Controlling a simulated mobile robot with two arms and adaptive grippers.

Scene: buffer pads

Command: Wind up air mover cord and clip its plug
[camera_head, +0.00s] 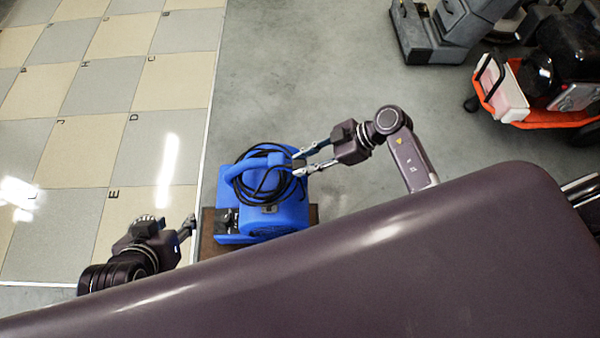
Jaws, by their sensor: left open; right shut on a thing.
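The blue air mover (290,214) stands on a low brown base (207,250) in the lower middle of the head view. Its black cord (245,194) lies in several loops around the blue handle on top. My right gripper (299,164) reaches in from the right, its fingertips at the right edge of the loops, and is shut on the cord there. The plug is too small to make out. My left gripper (191,223) is open and empty, just left of the air mover at about the height of its side. My own dark body hides the air mover's near side.
A lettered floor of beige and grey squares (95,100) fills the left, with a pale edge strip. Bare grey concrete (300,70) lies free beyond the air mover. Grey machines (455,30) and an orange-based machine (520,105) stand at the upper right.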

